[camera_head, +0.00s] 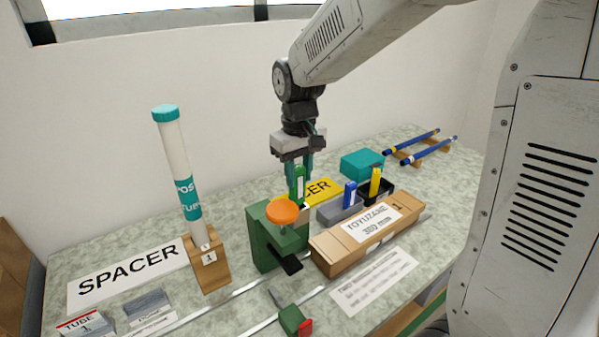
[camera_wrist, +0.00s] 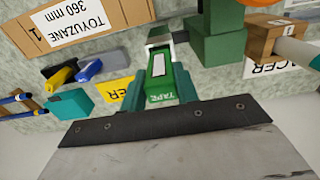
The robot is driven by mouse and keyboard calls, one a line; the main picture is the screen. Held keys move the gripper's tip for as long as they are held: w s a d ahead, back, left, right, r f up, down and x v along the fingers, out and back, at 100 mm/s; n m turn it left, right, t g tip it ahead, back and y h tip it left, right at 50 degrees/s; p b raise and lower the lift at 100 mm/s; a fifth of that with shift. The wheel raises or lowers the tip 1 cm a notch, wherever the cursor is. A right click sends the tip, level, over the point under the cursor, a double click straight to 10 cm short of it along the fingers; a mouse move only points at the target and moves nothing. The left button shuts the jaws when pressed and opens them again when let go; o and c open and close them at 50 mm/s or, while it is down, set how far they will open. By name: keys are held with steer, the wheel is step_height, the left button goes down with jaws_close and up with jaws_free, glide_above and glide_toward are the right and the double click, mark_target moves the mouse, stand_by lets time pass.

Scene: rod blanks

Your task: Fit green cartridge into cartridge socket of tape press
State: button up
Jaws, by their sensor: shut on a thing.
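The green cartridge (camera_head: 297,184) is upright between the fingers of my gripper (camera_head: 294,172), which is shut on it. In the wrist view the cartridge (camera_wrist: 159,78) has a white label and the word TAPE, with my gripper's teal fingers (camera_wrist: 160,92) on either side. The tape press (camera_head: 264,234) is a green block with an orange round knob (camera_head: 283,211) on top. The cartridge is at the back of the press, behind the knob. The press also shows in the wrist view (camera_wrist: 214,35). The socket is hidden, so I cannot tell whether the cartridge is inside it.
A grey holder (camera_head: 338,211) with a blue cartridge and a black holder (camera_head: 379,190) with a yellow one stand to the right. A long cardboard box (camera_head: 330,256) lies in front of them. A tall capped tube (camera_head: 180,170) stands in a wooden block at left.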

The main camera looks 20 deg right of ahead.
mark_target(299, 204)
steer(key=shift+f, duration=3.05)
steer(key=o, duration=1.2)
steer(key=shift+c, duration=0.2)
steer(key=shift+r, duration=0.1)
step_height(299, 204, up, 8)
steer(key=shift+f, duration=0.2)
